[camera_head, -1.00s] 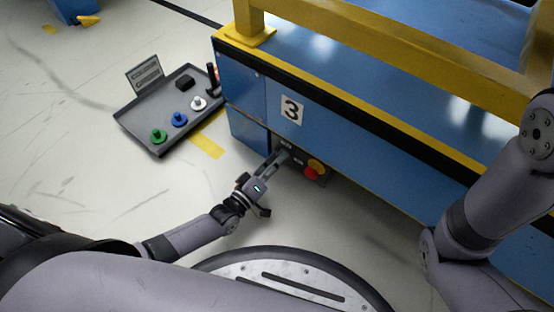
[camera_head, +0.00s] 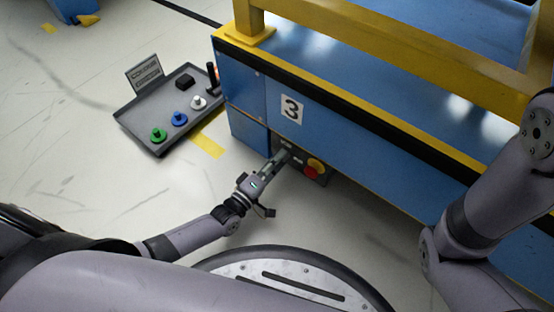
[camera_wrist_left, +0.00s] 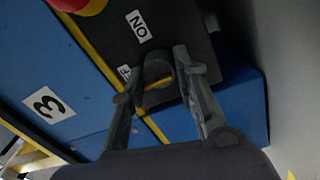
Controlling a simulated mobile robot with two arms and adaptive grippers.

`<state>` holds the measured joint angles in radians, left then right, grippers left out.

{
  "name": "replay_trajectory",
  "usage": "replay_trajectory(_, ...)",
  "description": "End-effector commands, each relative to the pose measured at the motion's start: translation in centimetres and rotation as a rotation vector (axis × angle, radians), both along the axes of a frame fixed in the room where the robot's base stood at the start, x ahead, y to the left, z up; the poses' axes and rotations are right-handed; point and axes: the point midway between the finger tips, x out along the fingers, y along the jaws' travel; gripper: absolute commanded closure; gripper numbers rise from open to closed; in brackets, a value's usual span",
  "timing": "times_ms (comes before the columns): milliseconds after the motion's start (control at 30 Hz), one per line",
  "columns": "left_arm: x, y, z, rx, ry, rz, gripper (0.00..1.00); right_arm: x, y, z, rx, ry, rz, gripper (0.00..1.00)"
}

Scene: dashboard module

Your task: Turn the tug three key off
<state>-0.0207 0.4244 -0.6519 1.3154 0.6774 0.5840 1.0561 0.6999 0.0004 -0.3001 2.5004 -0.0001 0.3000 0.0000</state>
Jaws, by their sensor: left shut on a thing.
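The blue tug (camera_head: 350,135) bears a white label with a 3. A dark control panel (camera_head: 318,180) sits low on its side, with a red emergency button on a yellow base (camera_head: 314,168). My left gripper (camera_head: 284,154) reaches the panel left of that button. In the left wrist view, the gripper (camera_wrist_left: 155,90) is shut on the dark key switch (camera_wrist_left: 156,72), a finger on each side. An "ON" label (camera_wrist_left: 139,26) and a partly hidden second label, ending in F, show beside it. My right arm is at the right; its gripper is out of view.
A grey tray (camera_head: 150,128) on the floor at left holds green, blue and white knobs, a black block and an upright sign. A yellow floor strip (camera_head: 207,146) lies beside it. The yellow rail (camera_head: 420,65) runs above the tug. Floor before the tug is clear.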

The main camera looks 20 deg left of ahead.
Motion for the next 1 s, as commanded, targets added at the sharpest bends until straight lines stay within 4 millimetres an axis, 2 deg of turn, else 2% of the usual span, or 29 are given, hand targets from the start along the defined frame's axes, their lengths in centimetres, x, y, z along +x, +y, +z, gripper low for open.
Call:
replay_trajectory(100,-0.1,0.0,-0.1,-0.002,0.004,0.001,1.00,0.0,0.0,0.0,0.000,0.000,0.000,1.00)
replay_trajectory(133,-0.1,0.0,-0.1,-0.002,0.004,0.001,0.70,0.0,0.0,0.0,0.000,0.000,0.000,1.00)
replay_trajectory(400,0.0,0.0,-0.1,-0.001,0.001,0.000,0.52,0.0,0.0,0.0,0.000,0.000,0.000,1.00)
replay_trajectory(767,-0.4,0.1,-0.1,0.001,0.002,0.000,0.52,0.1,0.0,0.0,0.003,0.003,0.002,1.00)
replay_trajectory(867,-1.5,0.5,-0.3,0.001,0.004,0.000,0.52,0.1,0.0,0.0,0.002,0.003,0.001,1.00)
replay_trajectory(1000,-4.1,1.5,-0.4,0.002,0.005,0.000,0.52,0.1,0.0,0.0,0.002,0.002,0.000,1.00)
